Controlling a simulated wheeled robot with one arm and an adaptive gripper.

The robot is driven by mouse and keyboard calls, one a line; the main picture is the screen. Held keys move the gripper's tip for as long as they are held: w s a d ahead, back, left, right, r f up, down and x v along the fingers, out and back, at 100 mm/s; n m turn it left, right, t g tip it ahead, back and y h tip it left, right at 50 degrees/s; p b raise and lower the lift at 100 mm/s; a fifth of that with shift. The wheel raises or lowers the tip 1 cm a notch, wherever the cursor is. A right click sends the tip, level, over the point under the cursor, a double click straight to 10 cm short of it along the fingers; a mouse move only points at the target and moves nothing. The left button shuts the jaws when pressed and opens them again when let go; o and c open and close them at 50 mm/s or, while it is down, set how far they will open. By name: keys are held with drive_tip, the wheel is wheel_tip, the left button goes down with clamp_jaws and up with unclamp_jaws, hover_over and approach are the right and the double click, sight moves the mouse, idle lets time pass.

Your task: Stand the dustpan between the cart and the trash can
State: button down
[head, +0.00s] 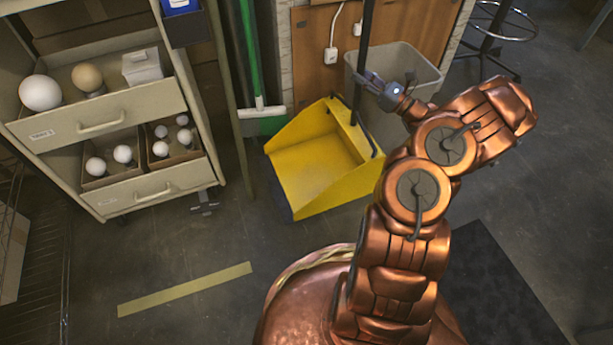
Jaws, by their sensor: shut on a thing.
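The yellow dustpan (312,165) is at the floor in the middle of the head view, with its open scoop facing up toward me. Its long black handle (367,22) rises from the back right of the scoop. My gripper (366,82) is shut on the handle, a little above the scoop. The beige cart (135,115) with drawers is to the left of the dustpan. The grey trash can (425,72) is behind and right, partly hidden by my arm and gripper. I cannot tell whether the dustpan rests fully on the floor.
A green broom (250,55) leans behind the dustpan, beside the cart. A stool with a metal ring (505,20) stands at the top right. A yellow tape strip (185,290) marks the open floor in front. A dark mat (495,290) lies at the lower right.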

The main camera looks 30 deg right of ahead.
sight(357, 103)
drive_tip(key=f+b, duration=0.1)
drive_tip(key=f, duration=0.2)
drive_tip(key=f+b, duration=0.2)
drive_tip(key=f, duration=0.1)
drive_tip(key=f+b, duration=0.1)
drive_tip(key=f, duration=0.3)
drive_tip(key=shift+w+b, duration=0.3)
drive_tip(key=shift+b, duration=0.05)
drive_tip(key=c, duration=1)
unclamp_jaws()
drive_tip(key=shift+a, duration=0.1)
